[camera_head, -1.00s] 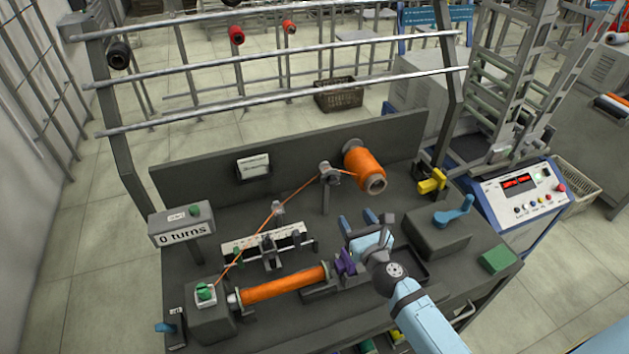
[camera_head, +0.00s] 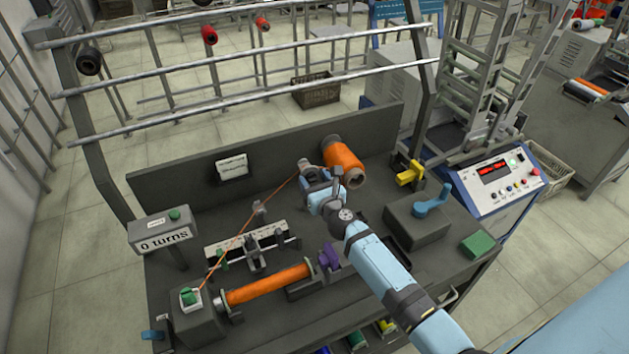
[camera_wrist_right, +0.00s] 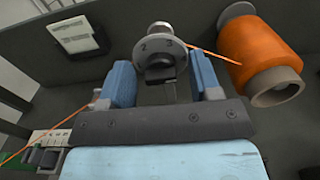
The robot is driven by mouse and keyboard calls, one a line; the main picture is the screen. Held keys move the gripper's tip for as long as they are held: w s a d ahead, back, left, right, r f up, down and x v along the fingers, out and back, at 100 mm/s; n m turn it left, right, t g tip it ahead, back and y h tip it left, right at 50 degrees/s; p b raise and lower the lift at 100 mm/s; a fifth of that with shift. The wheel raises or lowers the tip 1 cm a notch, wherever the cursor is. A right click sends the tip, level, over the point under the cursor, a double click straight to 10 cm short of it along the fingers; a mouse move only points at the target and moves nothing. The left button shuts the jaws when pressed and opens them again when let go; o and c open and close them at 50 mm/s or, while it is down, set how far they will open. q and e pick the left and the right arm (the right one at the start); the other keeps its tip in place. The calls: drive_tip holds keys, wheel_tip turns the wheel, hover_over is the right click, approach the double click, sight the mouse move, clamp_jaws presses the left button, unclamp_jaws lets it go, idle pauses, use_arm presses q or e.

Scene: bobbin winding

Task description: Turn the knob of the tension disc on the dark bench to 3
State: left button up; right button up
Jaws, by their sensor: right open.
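The tension disc (camera_head: 305,166) stands on a post on the dark bench, left of the orange spool. In the right wrist view it shows as a grey dial (camera_wrist_right: 143,48) with the numbers 2 and 3 readable and a dark knob (camera_wrist_right: 160,74) in front. I cannot tell for sure which number the knob is set to. My right gripper (camera_head: 323,180) is at the disc, partly covering it in the head view. In the right wrist view its open blue fingers (camera_wrist_right: 162,82) stand on either side of the knob, with visible gaps. My left gripper is not in view.
The orange spool (camera_head: 345,164) is close to the right finger's side. Orange thread runs from the disc down left past a guide (camera_head: 259,208). A wound bobbin (camera_head: 268,284), a blue crank (camera_head: 432,199) and a yellow part (camera_head: 410,174) are on the bench.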

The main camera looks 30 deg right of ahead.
drive_tip(key=c, duration=0.9)
drive_tip(key=shift+n, duration=0.3)
drive_tip(key=shift+n+p, duration=0.3)
drive_tip(key=shift+n, duration=0.6)
drive_tip(key=n, duration=0.3)
drive_tip(key=shift+a+p, duration=0.1)
drive_tip(key=shift+p, duration=0.2)
drive_tip(key=n, duration=0.3)
drive_tip(key=shift+n, duration=0.4)
drive_tip(key=shift+n+p, duration=0.45)
drive_tip(key=shift+n, duration=0.75)
drive_tip(key=shift+f, duration=0.1)
